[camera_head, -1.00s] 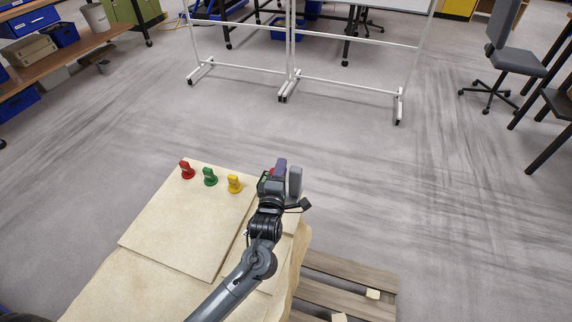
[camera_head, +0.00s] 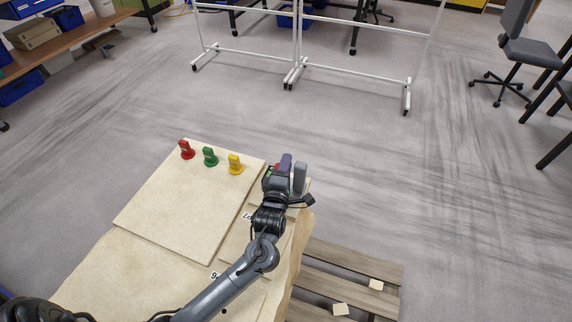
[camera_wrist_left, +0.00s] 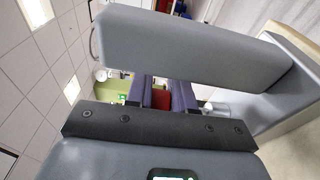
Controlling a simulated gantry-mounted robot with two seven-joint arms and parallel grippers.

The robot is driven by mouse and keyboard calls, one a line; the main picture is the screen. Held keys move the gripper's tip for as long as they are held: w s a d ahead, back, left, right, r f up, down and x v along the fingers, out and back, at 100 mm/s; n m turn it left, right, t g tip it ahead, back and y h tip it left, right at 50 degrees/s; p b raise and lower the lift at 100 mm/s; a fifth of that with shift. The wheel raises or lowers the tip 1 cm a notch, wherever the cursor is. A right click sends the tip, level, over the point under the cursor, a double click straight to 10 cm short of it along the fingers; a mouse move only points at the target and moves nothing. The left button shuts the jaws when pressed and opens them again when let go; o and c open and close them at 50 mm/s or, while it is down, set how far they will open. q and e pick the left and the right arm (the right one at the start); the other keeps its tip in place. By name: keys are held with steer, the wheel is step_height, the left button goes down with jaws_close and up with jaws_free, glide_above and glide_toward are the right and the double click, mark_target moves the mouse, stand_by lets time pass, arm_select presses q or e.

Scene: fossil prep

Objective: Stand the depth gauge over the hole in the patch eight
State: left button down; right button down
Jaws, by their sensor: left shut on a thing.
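My left gripper (camera_head: 285,164) is at the right edge of the pale board, right of the yellow marker. Its purple fingers are shut on a small red thing, seen between them in the left wrist view (camera_wrist_left: 160,98). I take this red thing for the depth gauge; most of it is hidden by the fingers and gripper body. No label reading eight is visible, and I cannot tell what lies under the gauge. My right gripper is not in view.
A red marker (camera_head: 187,149), a green marker (camera_head: 210,156) and a yellow marker (camera_head: 235,163) stand along the board's (camera_head: 180,215) far edge. A slatted wooden pallet (camera_head: 345,275) lies at the right. The floor beyond is clear up to a white wheeled frame (camera_head: 350,66).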

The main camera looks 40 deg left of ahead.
arm_select(q)
steer(key=shift+f, duration=0.2)
stand_by(0.6)
steer(key=shift+f+b, duration=0.35)
steer(key=shift+b, duration=0.1)
